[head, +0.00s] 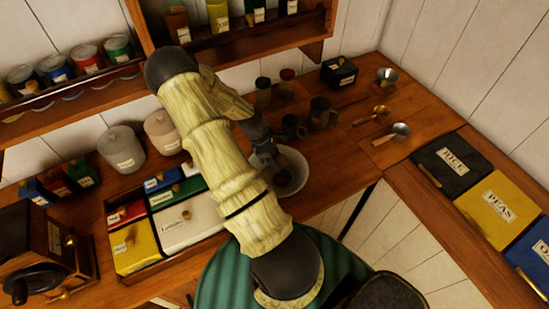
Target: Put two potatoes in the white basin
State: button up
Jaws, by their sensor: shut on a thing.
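The white basin (295,170) stands on the wooden counter, partly hidden behind my arm. My gripper (272,165) is over the left part of the basin, at or just above its rim. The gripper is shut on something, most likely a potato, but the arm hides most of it. A dark brown roundish thing (284,177), which looks like a potato, shows in the basin close to the fingers. I cannot tell whether it is held or lying in the basin. No other potato is clearly seen.
Dark mugs (322,112) stand just behind the basin. Ladles (399,131) lie to the right. A tray of coloured boxes (136,246) is to the left, partly under my arm. A shelf (250,42) hangs above. Lidded boxes (450,164) stand at the right.

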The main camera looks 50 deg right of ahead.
jog(key=shift+s, duration=0.1)
jog(key=o, duration=1.1)
jog(key=shift+s+r, duration=0.1)
jog(key=shift+r, duration=0.1)
jog(key=shift+w+a+r, duration=0.1)
jog(key=shift+w+r, duration=0.2)
jog(key=b+v, duration=0.4)
jog(key=v, duration=1.2)
jog(key=shift+r, duration=0.25)
jog(key=shift+a, duration=0.15)
